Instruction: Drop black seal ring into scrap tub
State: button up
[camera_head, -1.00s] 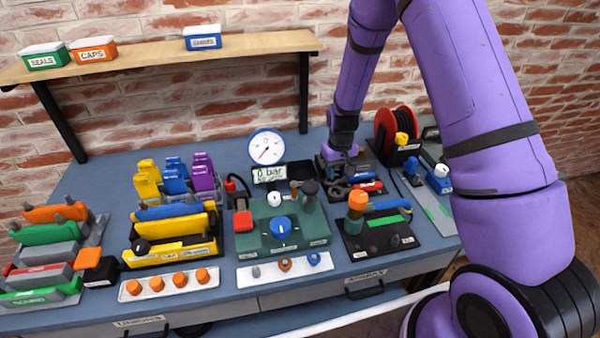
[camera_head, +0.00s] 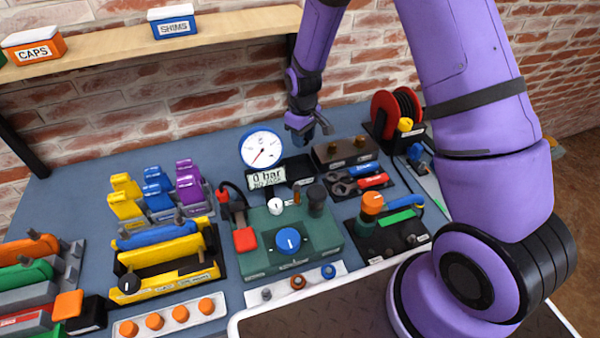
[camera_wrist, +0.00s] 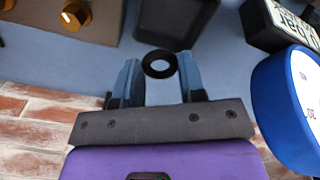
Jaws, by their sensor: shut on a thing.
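My gripper (camera_wrist: 160,80) is shut on the black seal ring (camera_wrist: 147,70), which sits between its blue fingertips in the wrist view. In the head view my gripper (camera_head: 308,132) hangs over the back of the bench, and the ring cannot be made out there. A dark tub (camera_head: 299,168), likely the scrap tub, stands right of the pressure gauge. In the wrist view the tub (camera_wrist: 176,20) lies just beyond the ring, apart from it. I cannot read a label on it.
The gauge (camera_head: 262,150) and its 0 bar display (camera_head: 266,179) stand left of the tub. A brown block with brass fittings (camera_head: 342,151) is to its right. The red hose reel (camera_head: 390,110) is farther right. The brick wall rises close behind.

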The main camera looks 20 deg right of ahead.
jog(key=shift+f, duration=1.35)
jog(key=o, duration=1)
jog(key=shift+c, duration=0.2)
jog(key=shift+r, duration=0.1)
notch_tip(320, 180, up, 11)
